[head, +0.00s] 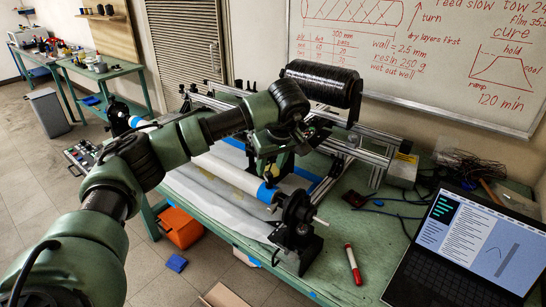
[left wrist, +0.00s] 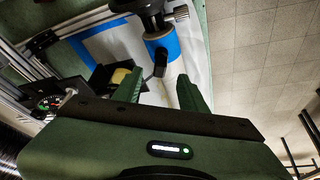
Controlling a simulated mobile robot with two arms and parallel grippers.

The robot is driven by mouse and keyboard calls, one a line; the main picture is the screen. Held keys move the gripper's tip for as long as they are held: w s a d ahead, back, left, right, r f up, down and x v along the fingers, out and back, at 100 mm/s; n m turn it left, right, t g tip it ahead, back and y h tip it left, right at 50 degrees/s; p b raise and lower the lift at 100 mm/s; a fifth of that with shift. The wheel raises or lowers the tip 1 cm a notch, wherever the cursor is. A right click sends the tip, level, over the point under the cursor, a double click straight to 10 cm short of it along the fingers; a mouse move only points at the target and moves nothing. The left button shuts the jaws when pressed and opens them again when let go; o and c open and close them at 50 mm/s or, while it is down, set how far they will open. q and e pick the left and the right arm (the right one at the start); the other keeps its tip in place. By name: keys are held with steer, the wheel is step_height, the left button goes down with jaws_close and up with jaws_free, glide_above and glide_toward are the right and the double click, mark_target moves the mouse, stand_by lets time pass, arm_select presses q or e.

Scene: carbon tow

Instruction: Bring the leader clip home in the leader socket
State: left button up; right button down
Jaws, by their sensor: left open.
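My left gripper (head: 272,168) is over the winding machine, above the blue-taped end of the pale mandrel (head: 222,172). In the left wrist view its two green fingers stand apart with a gap between them (left wrist: 163,84). A small black piece (left wrist: 160,64), possibly the leader clip, shows between and beyond the fingertips, in front of the blue band (left wrist: 163,45); I cannot tell whether it touches anything. A yellowish pad (left wrist: 121,76) sits in a dark bracket beside the left finger. I cannot identify the leader socket with certainty. My right gripper is not in view.
A black tow spool (head: 322,84) is mounted behind my left gripper. A dark chuck (head: 298,212) holds the mandrel's near end. A red-and-white marker (head: 353,264) and a laptop (head: 470,245) are on the green bench at right. An orange bin (head: 181,228) stands below.

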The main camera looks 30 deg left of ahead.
mark_target(269, 174)
arm_select(q)
steer(key=shift+p+x, duration=0.45)
steer(key=shift+x, duration=1.9)
jaws_close()
steer(key=shift+s+d+f, duration=0.1)
steer(key=shift+f, duration=0.25)
steer(key=shift+s+f, duration=0.1)
